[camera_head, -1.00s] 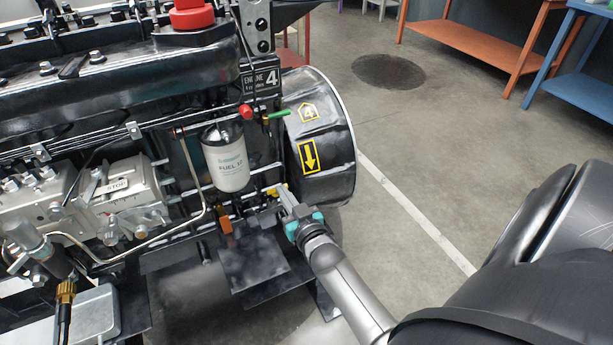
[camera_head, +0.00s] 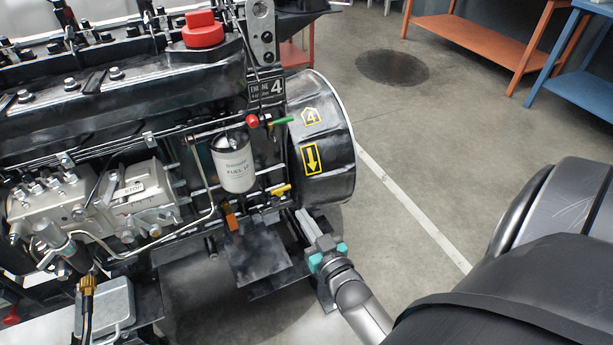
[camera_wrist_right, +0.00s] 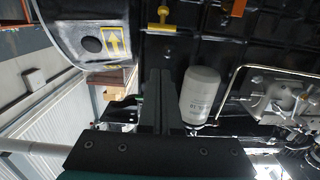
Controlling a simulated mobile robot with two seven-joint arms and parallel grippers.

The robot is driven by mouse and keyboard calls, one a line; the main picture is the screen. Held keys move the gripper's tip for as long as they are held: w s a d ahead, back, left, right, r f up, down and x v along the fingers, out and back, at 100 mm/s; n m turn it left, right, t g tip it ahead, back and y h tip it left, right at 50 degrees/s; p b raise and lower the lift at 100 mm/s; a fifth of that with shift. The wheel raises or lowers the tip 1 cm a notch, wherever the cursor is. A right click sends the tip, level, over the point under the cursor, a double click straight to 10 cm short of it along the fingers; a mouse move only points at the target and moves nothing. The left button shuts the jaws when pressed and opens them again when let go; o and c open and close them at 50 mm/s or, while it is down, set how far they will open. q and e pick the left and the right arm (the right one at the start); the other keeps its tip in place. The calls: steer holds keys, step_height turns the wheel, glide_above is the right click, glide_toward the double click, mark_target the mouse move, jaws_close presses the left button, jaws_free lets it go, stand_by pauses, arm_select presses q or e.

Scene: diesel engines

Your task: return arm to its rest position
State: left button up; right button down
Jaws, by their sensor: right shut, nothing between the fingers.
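My right gripper (camera_head: 309,224) is in the lower middle of the head view, beside the engine (camera_head: 120,110) and below its flywheel housing (camera_head: 325,150). Its fingers are shut with nothing between them. In the right wrist view the closed fingers (camera_wrist_right: 162,85) point toward the engine's side and appear apart from it. The yellow-handled valve (camera_head: 281,190) sits just above and left of the fingertips; it also shows in the wrist view (camera_wrist_right: 161,18). My left gripper is not in view.
The white fuel filter (camera_head: 232,162), an orange lever (camera_head: 231,218), a red knob (camera_head: 253,121) and a green handle (camera_head: 281,121) are on the engine's near side. An orange bench (camera_head: 470,32) and a blue bench (camera_head: 578,102) stand far right. The floor (camera_head: 430,150) between is clear.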

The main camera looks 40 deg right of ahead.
steer(key=shift+s, duration=0.35)
steer(key=shift+a, duration=0.1)
